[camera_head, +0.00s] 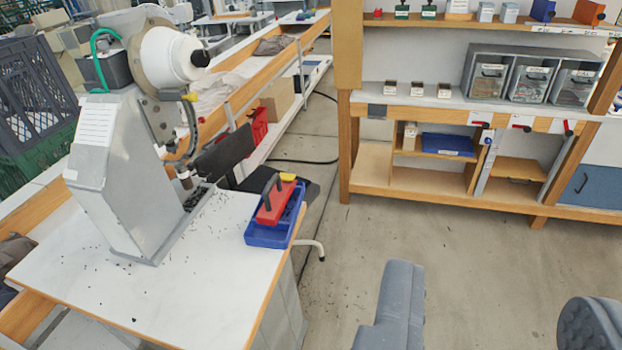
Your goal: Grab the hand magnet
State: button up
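The hand magnet looks to be the red block with a black handle and a yellow end (276,201). It lies tilted in a small blue bin (262,236) at the right edge of the white press table (205,285). Dark small parts show in the bin beside it. My gripper (490,300) shows as two grey padded fingers at the bottom right, wide apart with only floor between them. It is open and empty, to the right of the bin and apart from it.
The grey eyelet press (128,170) stands on the table left of the bin, with scattered black bits around it. A dark chair (285,188) is behind the bin. A wooden shelf bench (440,185) stands at the back right. The floor (400,235) between is clear.

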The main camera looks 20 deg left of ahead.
aim_at(277, 193)
jog(key=u, duration=0.35)
jog(key=i, duration=1.35)
jog(key=u, duration=0.9)
